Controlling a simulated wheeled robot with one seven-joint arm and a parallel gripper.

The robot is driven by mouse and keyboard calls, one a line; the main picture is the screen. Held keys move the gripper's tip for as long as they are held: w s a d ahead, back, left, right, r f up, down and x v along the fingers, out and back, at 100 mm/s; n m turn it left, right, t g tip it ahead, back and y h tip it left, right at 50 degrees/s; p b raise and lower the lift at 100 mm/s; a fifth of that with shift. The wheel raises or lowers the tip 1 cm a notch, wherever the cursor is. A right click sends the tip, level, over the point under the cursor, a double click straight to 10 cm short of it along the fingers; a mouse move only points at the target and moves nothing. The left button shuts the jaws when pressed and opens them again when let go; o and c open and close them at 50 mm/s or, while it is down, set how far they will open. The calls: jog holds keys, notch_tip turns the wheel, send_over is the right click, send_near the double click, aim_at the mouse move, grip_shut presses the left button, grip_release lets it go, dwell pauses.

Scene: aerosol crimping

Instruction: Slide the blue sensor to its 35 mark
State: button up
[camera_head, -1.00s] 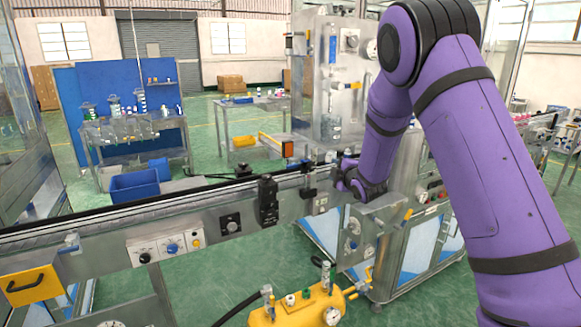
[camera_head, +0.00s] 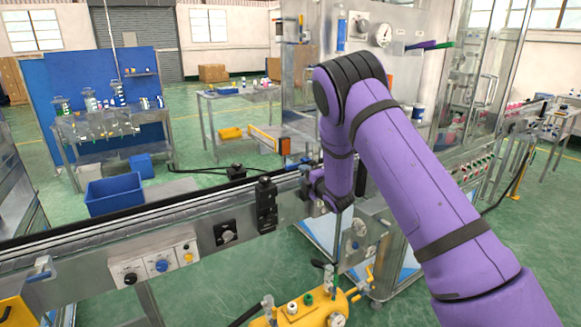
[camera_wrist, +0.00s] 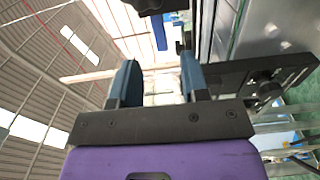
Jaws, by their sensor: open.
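A small blue part (camera_head: 297,162), which looks like the blue sensor, shows at the conveyor's back edge, just left of my wrist in the head view. In the wrist view a blue upright piece (camera_wrist: 159,32) hangs below a dark clamp, beyond and between my fingertips; I cannot tell for certain that it is the same part. My gripper (camera_wrist: 159,75) is open, with two dark blue fingers apart and nothing seen between them. In the head view my gripper's fingers are small and mostly hidden by my wrist. No scale or 35 mark can be read.
The conveyor (camera_head: 130,225) runs across the front, with a black upright post (camera_head: 266,203) left of my wrist. A dark bracket with a knob (camera_wrist: 265,88) is close right of my fingers. A yellow tank (camera_head: 312,308) stands below. An orange-fronted box (camera_head: 284,146) is behind.

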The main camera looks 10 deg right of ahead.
aim_at(293, 167)
jog(key=x, duration=0.8)
jog(key=shift+w, duration=0.15)
jog(key=shift+c, duration=0.2)
grip_shut()
